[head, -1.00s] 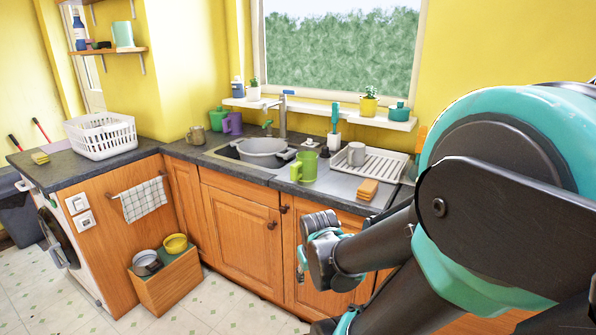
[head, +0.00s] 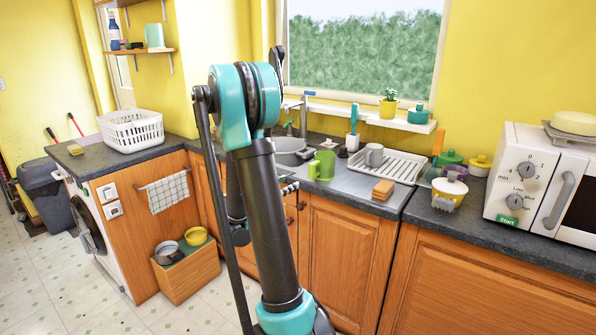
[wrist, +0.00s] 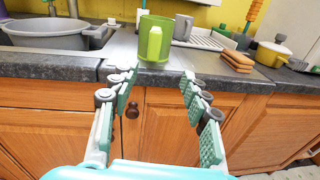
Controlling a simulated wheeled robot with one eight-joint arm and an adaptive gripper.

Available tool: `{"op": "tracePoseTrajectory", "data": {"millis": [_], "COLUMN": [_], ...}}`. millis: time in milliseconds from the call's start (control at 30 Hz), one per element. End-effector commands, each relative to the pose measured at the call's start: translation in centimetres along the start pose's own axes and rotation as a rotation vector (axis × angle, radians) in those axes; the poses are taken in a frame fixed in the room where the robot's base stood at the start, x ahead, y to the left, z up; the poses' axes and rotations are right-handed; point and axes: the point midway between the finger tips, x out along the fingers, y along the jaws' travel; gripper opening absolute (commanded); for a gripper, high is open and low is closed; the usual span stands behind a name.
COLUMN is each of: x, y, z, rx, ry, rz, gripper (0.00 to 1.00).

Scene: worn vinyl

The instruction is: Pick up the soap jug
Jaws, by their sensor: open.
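A green jug (head: 325,165) with a handle stands upright on the metal draining surface beside the sink; I take it for the soap jug. In the wrist view the jug (wrist: 155,40) is straight ahead, between and beyond the fingertips, close to the counter's front edge. My gripper (wrist: 153,80) is open and empty, its two padded fingers spread, short of the jug and not touching it. In the head view my arm hides most of the gripper; only a little shows just left of and below the jug.
A grey mug (head: 374,155) and a white dish rack (head: 398,168) stand to the jug's right, with orange sponges (head: 383,189) in front. The counter edge (wrist: 60,66) lies below the jug.

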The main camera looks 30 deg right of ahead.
Motion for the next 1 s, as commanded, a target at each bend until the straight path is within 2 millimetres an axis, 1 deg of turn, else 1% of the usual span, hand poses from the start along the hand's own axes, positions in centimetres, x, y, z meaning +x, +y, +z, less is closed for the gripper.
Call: {"op": "tracePoseTrajectory", "data": {"millis": [133, 233, 600, 700, 800, 1000], "x": [0.7, 1.9, 9.2, 10.8, 11.9, 12.8], "y": [0.5, 0.5, 0.3, 0.4, 0.5, 0.5], "z": [0.5, 0.6, 0.9, 1.0, 1.0, 1.1], "rx": [-0.064, -0.069, -0.066, -0.065, -0.065, -0.065], "ry": [-0.045, -0.048, -0.046, -0.046, -0.045, -0.045], "rz": [-0.003, -0.005, -0.006, -0.005, -0.003, -0.002], "gripper": [0.47, 0.47, 0.47, 0.47, 0.47, 0.47]}}
